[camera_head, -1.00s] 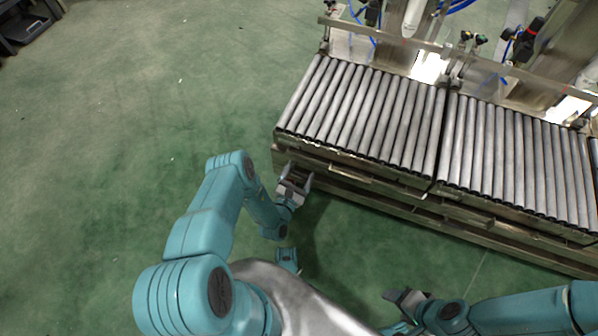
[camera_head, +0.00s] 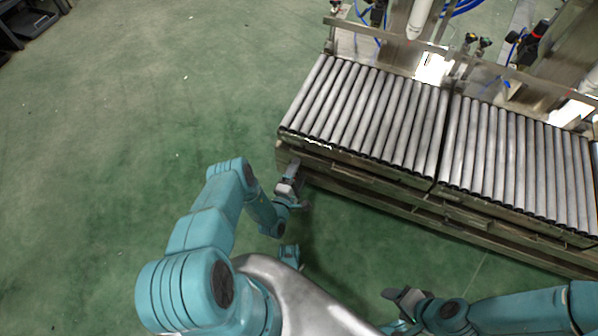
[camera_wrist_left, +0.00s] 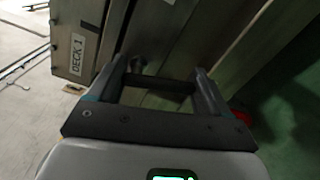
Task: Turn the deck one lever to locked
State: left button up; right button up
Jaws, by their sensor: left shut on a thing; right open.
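My left gripper (camera_head: 291,174) is at the near left corner of the roller conveyor, against its side. In the left wrist view its two fingers (camera_wrist_left: 160,82) stand on either side of a dark bar (camera_wrist_left: 158,86), which seems to be the lever; they are shut on it. The lever's direction and any lock mark cannot be made out. A white "DECK 1" label (camera_wrist_left: 77,56) is on the metal panel left of the fingers. The lever is too small to make out in the head view. My right gripper (camera_head: 404,296) is open and empty, low in the head view, apart from the conveyor.
The roller conveyor (camera_head: 370,112) runs from the middle to the right, with a second roller section (camera_head: 520,160) beside it. Something red (camera_wrist_left: 241,118) shows behind the right finger in the wrist view. The green floor (camera_head: 110,130) on the left is clear.

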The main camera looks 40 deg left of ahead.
pick_arm(q)
jog(key=shift+a+m+p, duration=0.25)
jog(key=shift+m+p, duration=0.05)
jog(key=shift+m, duration=1.2)
jog(key=shift+s, duration=0.1)
jog(key=o, duration=1)
jog(key=shift+a+f, duration=0.1)
